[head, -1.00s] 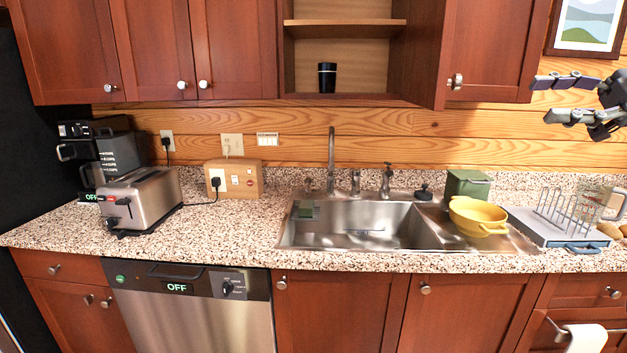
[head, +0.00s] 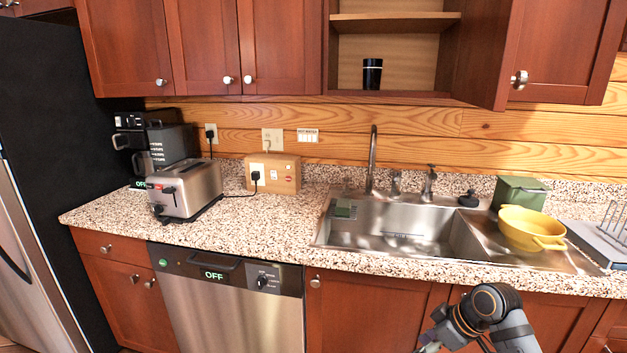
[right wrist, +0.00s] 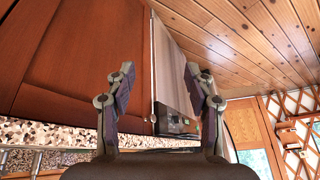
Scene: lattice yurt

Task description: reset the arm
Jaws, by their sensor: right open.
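My right arm (head: 490,312) shows at the lower right of the head view, in front of the cabinet doors below the sink. Its far end is cut off by the bottom edge there. In the right wrist view my right gripper (right wrist: 160,85) is open, its two fingers wide apart with nothing between them. A red-brown cabinet door (right wrist: 70,55) and the dishwasher (right wrist: 175,75) lie beyond the fingers, and the picture looks upside down. My left gripper is in neither view.
The speckled counter (head: 270,225) runs above the dishwasher (head: 230,305). It bears a toaster (head: 188,190), a coffee maker (head: 160,145), a sink (head: 400,225) and a yellow colander (head: 530,228). An upper cabinet door (head: 510,50) stands open.

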